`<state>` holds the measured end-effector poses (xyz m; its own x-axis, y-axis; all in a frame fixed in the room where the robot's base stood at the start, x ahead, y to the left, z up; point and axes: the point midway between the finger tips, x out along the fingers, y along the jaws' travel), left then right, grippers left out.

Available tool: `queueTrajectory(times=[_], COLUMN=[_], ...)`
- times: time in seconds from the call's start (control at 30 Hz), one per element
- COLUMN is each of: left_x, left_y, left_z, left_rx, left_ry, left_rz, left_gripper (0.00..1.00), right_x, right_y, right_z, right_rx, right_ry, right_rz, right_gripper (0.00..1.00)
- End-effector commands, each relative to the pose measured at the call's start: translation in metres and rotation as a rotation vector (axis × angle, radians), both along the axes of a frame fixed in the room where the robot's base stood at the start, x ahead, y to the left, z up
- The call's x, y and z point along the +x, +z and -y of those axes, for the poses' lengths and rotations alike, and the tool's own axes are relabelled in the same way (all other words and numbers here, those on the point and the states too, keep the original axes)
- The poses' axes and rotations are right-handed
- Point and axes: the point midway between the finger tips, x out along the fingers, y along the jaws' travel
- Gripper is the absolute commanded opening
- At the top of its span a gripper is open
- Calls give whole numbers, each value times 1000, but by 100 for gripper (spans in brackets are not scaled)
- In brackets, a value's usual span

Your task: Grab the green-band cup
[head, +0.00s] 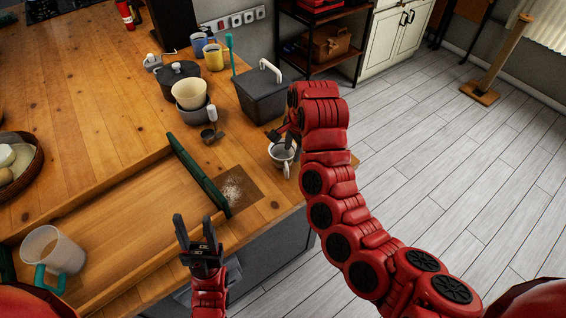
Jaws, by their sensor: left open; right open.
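A small white cup (283,156) with a dark mark stands near the island's right edge, its handle toward the front. I cannot make out a green band on it. My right gripper (279,137) is right above the cup's rim, open, and partly hidden by its own red arm. I cannot tell whether it touches the cup. My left gripper (193,220) is open and empty, fingers pointing up in the picture, over the right front of the wooden tray. A blue mug (198,43) and a yellow mug (214,58) stand farther back.
A wooden tray (120,225) with a green handle bar (197,172) lies in front. A clear jug (50,252) with a teal handle is at left. A grey bin (262,95), cream bowl (190,94) and black pot (179,79) stand behind the cup.

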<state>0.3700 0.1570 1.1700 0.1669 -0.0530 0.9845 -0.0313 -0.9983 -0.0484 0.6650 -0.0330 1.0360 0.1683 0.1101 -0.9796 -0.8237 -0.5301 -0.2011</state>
Motion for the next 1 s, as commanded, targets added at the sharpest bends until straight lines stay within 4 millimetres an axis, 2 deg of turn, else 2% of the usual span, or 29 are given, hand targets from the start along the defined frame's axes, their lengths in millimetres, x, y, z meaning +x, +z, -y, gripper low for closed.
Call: queueTrajectory(times=[0.13,0.37,0.47,0.67,0.83,1.0], left_x=[0,0,0,0,0,0], left_y=[-7,-9,-1,20,25,26], left_z=[0,0,0,0,0,0], left_rx=[0,0,0,0,0,0], left_ry=[0,0,0,0,0,0], left_rz=[0,0,0,0,0,-1], left_gripper=[50,50,50,50,50,50], right_x=[3,5,6,10,14,15], right_y=[-19,-28,-31,-53,-72,-78], right_z=[-3,-3,-4,-7,-9,-10], right_rx=[0,0,-1,-2,-3,0], right_ry=[0,1,1,1,2,0], right_rz=[1,1,-2,-6,-2,-1], right_gripper=[43,43,43,43,43,43])
